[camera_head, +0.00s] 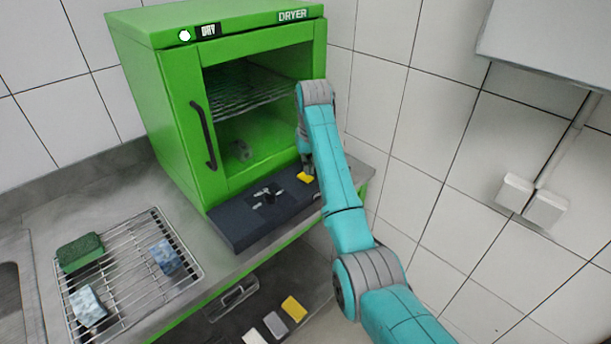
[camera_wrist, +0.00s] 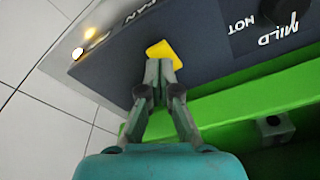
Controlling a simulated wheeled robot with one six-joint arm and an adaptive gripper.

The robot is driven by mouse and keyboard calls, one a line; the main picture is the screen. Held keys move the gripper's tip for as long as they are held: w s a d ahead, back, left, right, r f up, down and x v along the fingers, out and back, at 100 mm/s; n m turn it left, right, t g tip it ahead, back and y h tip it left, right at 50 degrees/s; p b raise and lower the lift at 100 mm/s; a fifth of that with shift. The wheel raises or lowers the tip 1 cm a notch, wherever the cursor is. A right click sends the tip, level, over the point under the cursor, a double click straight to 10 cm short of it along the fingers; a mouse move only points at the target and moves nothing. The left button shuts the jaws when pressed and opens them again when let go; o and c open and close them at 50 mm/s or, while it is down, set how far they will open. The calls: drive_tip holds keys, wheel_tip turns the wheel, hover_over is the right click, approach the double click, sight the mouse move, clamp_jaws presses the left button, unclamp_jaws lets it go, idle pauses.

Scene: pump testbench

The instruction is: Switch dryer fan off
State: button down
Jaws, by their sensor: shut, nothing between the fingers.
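The green dryer (camera_head: 180,110) stands on the counter, with a dark control panel (camera_head: 232,230) along its front. The yellow fan switch (camera_head: 305,177) is at the panel's right end. It also shows in the wrist view as a yellow rocker (camera_wrist: 163,52) beside the "FAN" lettering (camera_wrist: 135,12). My gripper (camera_wrist: 159,70) is shut and empty, with its fingertips at the near edge of the yellow switch. I cannot tell whether they touch it. In the head view my arm hides most of the gripper. A small lamp (camera_wrist: 77,53) glows near the panel's end.
A dial marked "MILD" and "HOT" (camera_wrist: 277,10) is farther along the panel. The dryer door with its black handle (camera_head: 203,135) appears closed. A wire rack (camera_head: 125,285) with sponges lies on the counter. A tiled wall (camera_head: 440,130) stands close on the right.

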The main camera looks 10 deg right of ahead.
sight(309, 178)
drive_tip(key=shift+f, duration=1.1)
idle(0.9)
drive_tip(key=shift+r, duration=3.55)
